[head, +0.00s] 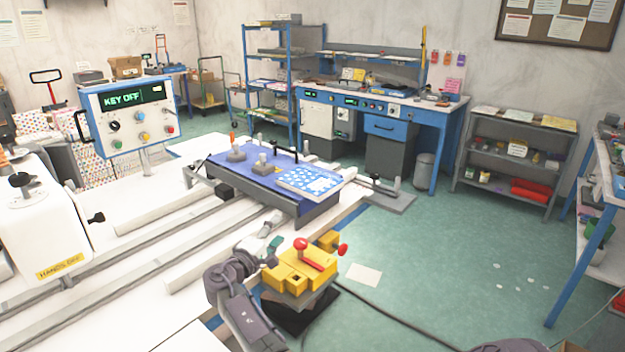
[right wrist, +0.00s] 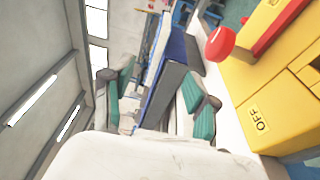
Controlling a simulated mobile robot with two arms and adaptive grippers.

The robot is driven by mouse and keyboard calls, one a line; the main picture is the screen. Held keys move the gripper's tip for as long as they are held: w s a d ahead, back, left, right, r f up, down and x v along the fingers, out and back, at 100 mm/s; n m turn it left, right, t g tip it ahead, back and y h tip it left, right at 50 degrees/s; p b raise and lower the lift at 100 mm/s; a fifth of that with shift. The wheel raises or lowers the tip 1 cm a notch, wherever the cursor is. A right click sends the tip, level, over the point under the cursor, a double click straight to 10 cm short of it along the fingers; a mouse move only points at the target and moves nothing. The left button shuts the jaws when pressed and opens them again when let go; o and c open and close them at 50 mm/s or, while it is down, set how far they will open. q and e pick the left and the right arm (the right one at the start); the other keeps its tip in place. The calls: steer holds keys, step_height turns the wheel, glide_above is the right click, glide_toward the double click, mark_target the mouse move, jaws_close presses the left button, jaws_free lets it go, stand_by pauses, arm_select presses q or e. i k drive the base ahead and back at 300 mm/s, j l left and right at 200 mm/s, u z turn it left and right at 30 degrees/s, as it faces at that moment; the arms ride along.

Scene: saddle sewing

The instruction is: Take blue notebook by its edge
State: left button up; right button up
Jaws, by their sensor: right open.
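The blue notebook (head: 310,181), with a white-spotted blue cover, lies flat on the right end of the blue-topped sliding table (head: 240,178), near its front edge. My right gripper (head: 269,246) is in front of and below that table, left of the yellow switch box, apart from the notebook. In the right wrist view its two green-padded fingers (right wrist: 158,92) are spread with nothing held between them. The table's blue and grey side (right wrist: 165,75) shows beyond the fingers there; I cannot clearly make out the notebook in that view. My left gripper is not in view.
A yellow box (head: 303,270) with red knobs stands close to my right gripper; it also shows in the right wrist view (right wrist: 262,100). Metal blocks (head: 236,154) sit on the table's far left. A control panel (head: 128,115) reads "KEY OFF". Green floor is open at right.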

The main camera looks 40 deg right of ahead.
mark_target(312, 184)
steer(key=i+l, duration=0.1)
steer(key=l, duration=1)
steer(key=i+l, duration=0.15)
steer(key=l, duration=0.4)
